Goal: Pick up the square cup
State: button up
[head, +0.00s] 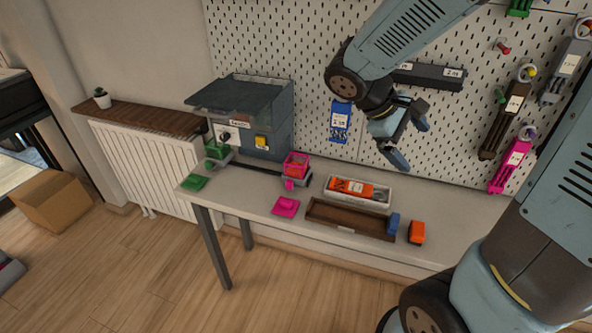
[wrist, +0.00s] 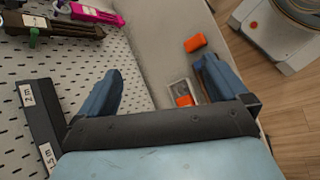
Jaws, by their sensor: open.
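A pink, open-topped square holder (head: 296,165) stands on a small grey base at the middle of the table; it is the most cup-like square thing I see, but I cannot tell for sure that it is the square cup. My gripper (head: 411,142) is open and empty, high in front of the pegboard, above and to the right of the pink holder and apart from it. In the wrist view my gripper (wrist: 158,68) has its two blue fingers spread wide with nothing between them. The pink holder is not visible in the wrist view.
The table (head: 245,198) also holds a pink lidded piece (head: 286,206), a green piece (head: 194,183), a white tray (head: 333,198), a brown wooden tray (head: 345,229), and an orange block (head: 417,232). A grey machine (head: 270,140) stands behind at left. The pegboard (head: 250,40) backs the table.

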jog(key=w+a+f+n+t+h, duration=0.2)
jog(key=w+a+f+n+h, duration=0.2)
jog(key=w+n, duration=0.15)
jog(key=n+t+y, duration=0.6)
jog(key=n+t, duration=0.9)
jog(key=n, duration=0.3)
send_near(293, 166)
jog(key=shift+s+a+r+m, duration=0.15)
jog(key=shift+s+r, duration=0.05)
jog(key=shift+s, duration=0.4)
jog(key=shift+s+a+r+m, duration=0.1)
jog(key=shift+s+r, duration=0.1)
jog(key=shift+s, duration=0.4)
jog(key=shift+w+f, duration=0.1)
jog(key=shift+f, duration=0.05)
jog(key=x, duration=1.3)
jog(key=shift+w+f, duration=0.2)
jog(key=shift+w, duration=0.05)
